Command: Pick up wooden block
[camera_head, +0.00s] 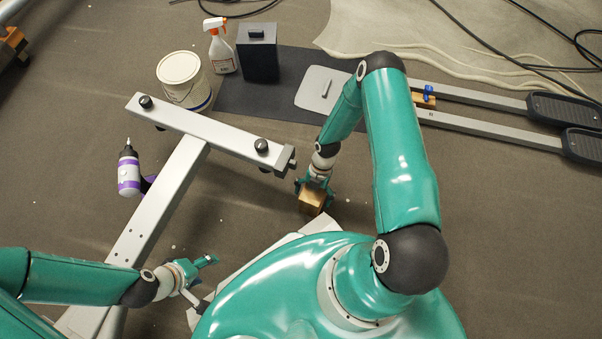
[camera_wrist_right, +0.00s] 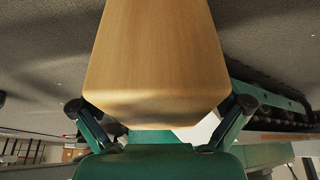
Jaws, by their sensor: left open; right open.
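The wooden block (camera_head: 311,200) is near the middle of the head view, low over the floor or on it; I cannot tell which. In the right wrist view the block (camera_wrist_right: 155,60) is large and close, standing between my fingers. My right gripper (camera_head: 314,192) is open around the block, one finger on each side; contact is not clear. It also shows in the right wrist view (camera_wrist_right: 162,115). My left gripper (camera_head: 208,277) is open and empty at the lower left, away from the block.
A grey metal T-shaped frame (camera_head: 168,190) stands left of the block. Behind it are a white bucket (camera_head: 182,78), a spray bottle (camera_head: 220,48) and a dark canister (camera_head: 257,55). A purple-white bottle (camera_head: 129,172) is at left. Rails with pedals (camera_head: 565,112) lie at right.

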